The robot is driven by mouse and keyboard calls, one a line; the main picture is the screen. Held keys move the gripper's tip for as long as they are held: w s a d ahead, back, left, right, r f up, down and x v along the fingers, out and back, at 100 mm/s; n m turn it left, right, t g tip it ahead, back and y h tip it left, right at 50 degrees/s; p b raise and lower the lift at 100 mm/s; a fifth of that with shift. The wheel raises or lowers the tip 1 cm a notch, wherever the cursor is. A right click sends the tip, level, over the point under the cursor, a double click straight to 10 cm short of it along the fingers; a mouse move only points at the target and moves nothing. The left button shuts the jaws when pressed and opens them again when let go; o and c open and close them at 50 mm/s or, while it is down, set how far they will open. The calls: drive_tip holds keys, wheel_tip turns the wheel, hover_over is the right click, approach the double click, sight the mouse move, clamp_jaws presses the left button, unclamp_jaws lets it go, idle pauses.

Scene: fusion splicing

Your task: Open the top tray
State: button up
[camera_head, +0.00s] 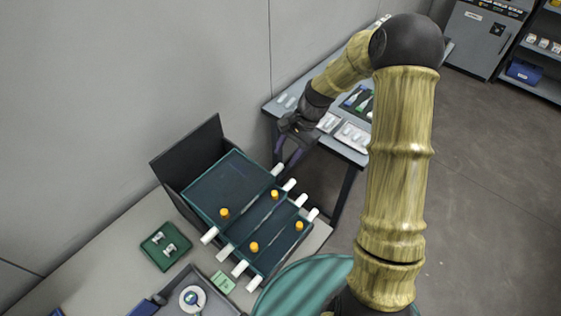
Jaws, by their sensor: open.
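A dark open case (187,160) with a raised back panel stands on the grey bench. It holds stepped teal-edged trays with yellow knobs and white tubes sticking out at their sides. The top tray (232,185) is the rearmost and highest, and the lower trays (268,236) step out toward the front right. My gripper (287,169) is open, pointing down by the far right corner of the top tray, close to a white tube end (277,170). I cannot tell whether it touches the tray. Nothing shows between its fingers.
A green square tray (153,255) with small white parts lies left of the case. A grey bin (172,299) with a white reel is in front. A side table (345,151) with small items stands behind my arm. A teal round seat (300,290) is at the front.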

sight(279, 167)
drive_tip(key=x, duration=0.5)
drive_tip(key=shift+a+f+p, duration=0.1)
drive_tip(key=shift+f+p, duration=0.05)
drive_tip(key=shift+p, duration=0.25)
drive_tip(key=shift+w, duration=0.1)
clamp_jaws()
